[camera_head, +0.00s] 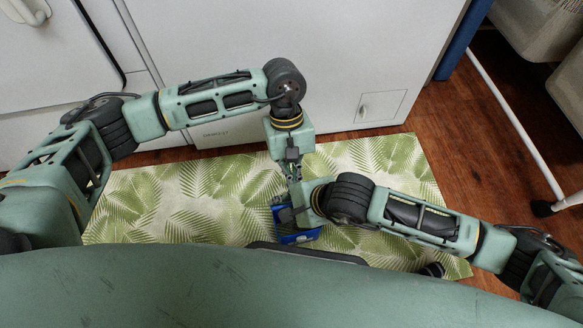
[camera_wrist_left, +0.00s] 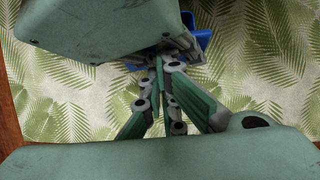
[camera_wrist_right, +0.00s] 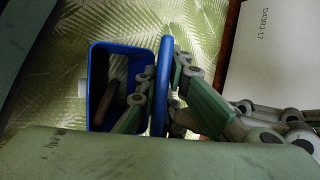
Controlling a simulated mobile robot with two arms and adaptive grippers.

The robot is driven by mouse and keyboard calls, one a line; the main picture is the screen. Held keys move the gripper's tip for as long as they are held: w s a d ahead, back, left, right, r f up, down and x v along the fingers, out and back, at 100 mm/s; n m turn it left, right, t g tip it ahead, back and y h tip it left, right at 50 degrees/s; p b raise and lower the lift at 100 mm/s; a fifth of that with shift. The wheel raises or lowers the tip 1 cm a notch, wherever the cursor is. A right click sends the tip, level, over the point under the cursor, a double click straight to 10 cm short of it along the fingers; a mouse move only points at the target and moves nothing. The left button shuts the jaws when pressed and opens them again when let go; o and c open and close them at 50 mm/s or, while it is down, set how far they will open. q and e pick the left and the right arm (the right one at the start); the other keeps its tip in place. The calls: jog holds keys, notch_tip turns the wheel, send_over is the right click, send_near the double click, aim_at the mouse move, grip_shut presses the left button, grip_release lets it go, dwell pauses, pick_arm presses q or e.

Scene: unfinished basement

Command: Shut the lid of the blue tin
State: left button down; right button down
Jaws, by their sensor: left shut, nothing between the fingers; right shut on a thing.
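The blue tin (camera_head: 297,238) sits on the leaf-patterned mat, partly covered by my right gripper in the head view. In the right wrist view the open tin (camera_wrist_right: 96,75) has its mouth facing the camera, with a brownish thing (camera_wrist_right: 107,100) inside. Its blue lid (camera_wrist_right: 162,90) stands up along the tin's right side. My right gripper (camera_wrist_right: 164,72) is shut on the lid, one finger on each face. My left gripper (camera_wrist_left: 160,78) is shut and empty, pointing down close beside my right gripper. A blue part of the tin (camera_wrist_left: 203,38) shows behind my right arm in the left wrist view.
The mat (camera_head: 150,205) lies on a brown wood floor (camera_head: 500,120). A white cabinet (camera_head: 330,60) stands behind it. A white pole (camera_head: 510,115) and pale baskets (camera_head: 535,25) are at the right. The mat's left part is clear.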

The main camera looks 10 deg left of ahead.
jog(key=shift+s+d+f, duration=0.1)
jog(key=shift+f, duration=0.1)
pick_arm(q)
jog(key=shift+s+d+f, duration=0.2)
jog(key=shift+s+d, duration=0.05)
jog(key=shift+s, duration=0.4)
pick_arm(e)
jog(key=c, duration=1.9)
grip_release()
jog(key=shift+o, duration=0.2)
jog(key=shift+r, duration=0.1)
pick_arm(q)
jog(key=shift+s, duration=0.1)
pick_arm(e)
jog(key=shift+w+r, duration=0.1)
jog(key=shift+w, duration=0.15)
